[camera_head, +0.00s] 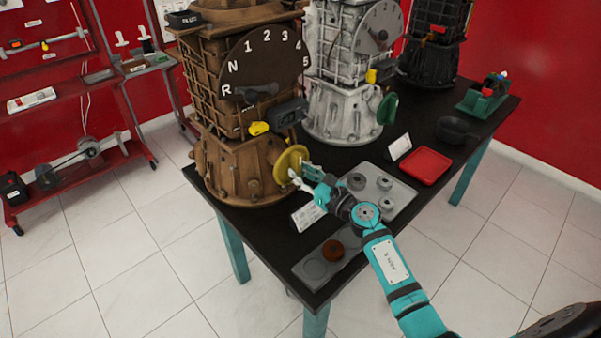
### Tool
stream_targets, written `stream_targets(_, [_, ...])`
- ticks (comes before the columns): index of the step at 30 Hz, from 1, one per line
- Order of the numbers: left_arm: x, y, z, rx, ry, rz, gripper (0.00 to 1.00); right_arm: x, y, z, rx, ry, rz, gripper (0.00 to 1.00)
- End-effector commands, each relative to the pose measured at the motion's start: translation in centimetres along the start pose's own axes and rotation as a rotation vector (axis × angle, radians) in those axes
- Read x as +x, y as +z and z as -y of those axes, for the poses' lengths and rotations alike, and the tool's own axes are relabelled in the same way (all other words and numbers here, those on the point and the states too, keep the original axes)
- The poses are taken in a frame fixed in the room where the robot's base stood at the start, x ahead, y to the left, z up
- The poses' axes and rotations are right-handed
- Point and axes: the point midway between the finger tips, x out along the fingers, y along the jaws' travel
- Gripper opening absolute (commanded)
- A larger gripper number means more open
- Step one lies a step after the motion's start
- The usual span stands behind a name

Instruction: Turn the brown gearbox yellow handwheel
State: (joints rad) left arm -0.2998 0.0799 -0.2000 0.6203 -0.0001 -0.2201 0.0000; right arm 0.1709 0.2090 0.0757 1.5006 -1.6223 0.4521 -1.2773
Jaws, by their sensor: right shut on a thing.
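The brown gearbox (235,170) stands upright on the near left end of the black table (305,262). Its dial shows R, N and the numbers 1 to 5, with a dark pointer (256,91) near R. The yellow handwheel (287,162) sits low on its right side. My right gripper (299,178) is at the handwheel's right edge, shut on the rim; the fingers partly cover it. My right arm reaches in from the lower right. My left gripper is not in view.
A white gearbox (328,108) with a green handwheel (388,108) and a black gearbox (424,66) stand behind. A grey tray with round parts (400,196), a red tray (425,166) and a grey plate with a brown part (310,271) lie near my arm.

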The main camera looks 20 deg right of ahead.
Motion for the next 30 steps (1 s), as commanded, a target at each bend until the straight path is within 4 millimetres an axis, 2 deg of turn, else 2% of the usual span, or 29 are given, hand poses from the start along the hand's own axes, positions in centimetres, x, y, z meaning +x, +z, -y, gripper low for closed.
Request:
stream_targets(8, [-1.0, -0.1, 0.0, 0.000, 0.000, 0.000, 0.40, 0.0, 0.1, -0.1, 0.139, 0.000, -0.002, 0.00])
stream_targets(30, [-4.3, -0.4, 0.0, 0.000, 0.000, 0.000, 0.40, 0.0, 0.3, -0.3, 0.829, -0.002, -0.002, 0.00])
